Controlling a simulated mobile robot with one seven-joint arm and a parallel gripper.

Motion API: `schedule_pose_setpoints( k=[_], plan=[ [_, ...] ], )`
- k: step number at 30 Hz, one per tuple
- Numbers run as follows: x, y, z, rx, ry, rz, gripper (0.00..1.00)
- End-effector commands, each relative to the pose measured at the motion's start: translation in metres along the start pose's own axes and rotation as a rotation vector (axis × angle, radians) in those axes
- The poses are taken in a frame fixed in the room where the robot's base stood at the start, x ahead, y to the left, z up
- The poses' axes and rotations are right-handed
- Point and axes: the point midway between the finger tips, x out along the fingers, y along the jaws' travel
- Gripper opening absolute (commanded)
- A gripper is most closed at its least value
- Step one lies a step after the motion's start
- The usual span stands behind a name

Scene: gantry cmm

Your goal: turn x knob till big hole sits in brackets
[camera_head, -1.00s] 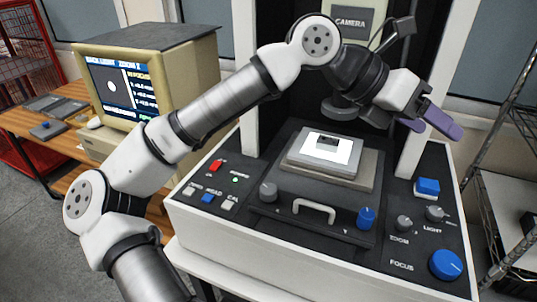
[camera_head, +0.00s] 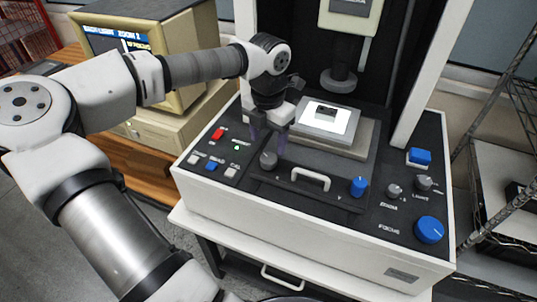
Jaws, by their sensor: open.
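The grey knob (camera_head: 268,160) stands at the left front of the dark stage on the machine's panel; its label is not readable. My gripper (camera_head: 268,145) points down over this knob, its purple fingers open, one on each side near the knob's top. I cannot tell whether they touch it. The monitor (camera_head: 122,40) at the upper left is partly hidden by my arm, so the big hole and the brackets do not show.
A blue knob (camera_head: 358,186) and a white handle (camera_head: 311,178) are at the stage front. Red, white and blue buttons (camera_head: 213,167) lie left of my gripper. Zoom, light and large blue focus knobs (camera_head: 430,229) are at the right. A camera column (camera_head: 349,15) rises behind.

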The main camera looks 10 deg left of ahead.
Motion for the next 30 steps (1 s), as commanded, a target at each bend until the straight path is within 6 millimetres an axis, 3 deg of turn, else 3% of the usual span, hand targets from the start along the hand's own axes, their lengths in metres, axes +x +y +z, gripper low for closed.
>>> schedule_pose_setpoints(
  k=[3, 9, 22, 30],
  plan=[
    [0.025, -0.001, 0.0, 0.001, 0.001, -0.003, 0.61],
    [0.054, -0.001, 0.001, 0.001, -0.001, -0.002, 0.61],
    [0.063, -0.001, 0.001, 0.001, -0.002, -0.002, 0.61],
    [0.063, -0.001, 0.001, 0.001, -0.002, -0.002, 0.27]
  ],
)
